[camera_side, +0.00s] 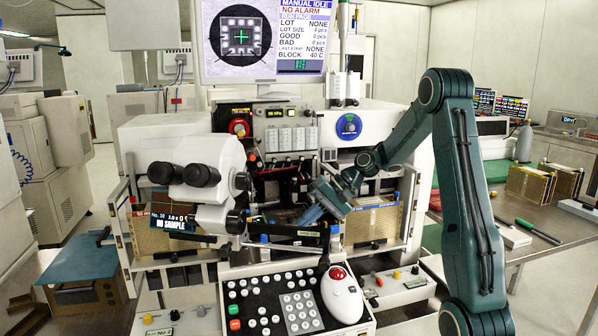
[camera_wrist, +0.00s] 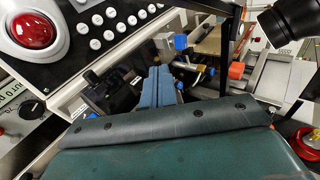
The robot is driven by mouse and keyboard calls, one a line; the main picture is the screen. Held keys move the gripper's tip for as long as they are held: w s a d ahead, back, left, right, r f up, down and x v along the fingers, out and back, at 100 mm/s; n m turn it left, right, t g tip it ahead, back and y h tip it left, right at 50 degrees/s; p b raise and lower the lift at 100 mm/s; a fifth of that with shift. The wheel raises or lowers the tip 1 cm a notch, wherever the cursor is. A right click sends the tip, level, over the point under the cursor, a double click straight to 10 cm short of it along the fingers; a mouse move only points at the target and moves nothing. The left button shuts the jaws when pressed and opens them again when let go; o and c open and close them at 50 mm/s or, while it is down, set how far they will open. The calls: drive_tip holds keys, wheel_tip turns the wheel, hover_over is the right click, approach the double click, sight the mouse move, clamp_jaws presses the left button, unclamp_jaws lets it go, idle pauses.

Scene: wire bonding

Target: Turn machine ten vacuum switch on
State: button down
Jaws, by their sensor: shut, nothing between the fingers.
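Machine ten is the wire bonder with a microscope (camera_side: 200,180) and a small display (camera_side: 171,210) reading "No. 10" and "NO SAMPLE". I cannot tell for sure which control is the vacuum switch. A lower right panel (camera_side: 408,291) carries red, yellow and dark knobs, and a lower left panel (camera_side: 175,322) carries a yellow knob and dark knobs. My gripper (camera_side: 308,215) is shut and empty, pointing down and left into the machine's work area, right of the microscope. In the wrist view its blue-grey fingers (camera_wrist: 158,82) are together above the machine parts; what lies under them is partly hidden.
A keypad console (camera_side: 270,308) with a red trackball (camera_side: 338,274) stands in front. Brass-coloured magazines sit on both sides, the right one (camera_side: 372,222) close to my gripper. A monitor (camera_side: 265,40) stands above. A dark bar (camera_side: 290,229) crosses below the fingers.

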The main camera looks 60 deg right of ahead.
sight(264, 239)
drive_tip(key=shift+v, duration=2.65)
drive_tip(key=shift+s+a+m+h, duration=0.3)
drive_tip(key=shift+s+m+h, duration=0.1)
drive_tip(key=shift+m, duration=0.2)
drive_tip(key=shift+w+f, duration=0.1)
drive_tip(key=x, duration=1)
drive_tip(key=shift+w, duration=0.15)
drive_tip(key=shift+w+a, duration=0.75)
drive_tip(key=shift+w, duration=0.4)
drive_tip(key=shift+w+a, duration=0.3)
drive_tip(key=shift+w, duration=0.25)
drive_tip(key=shift+w, duration=0.1)
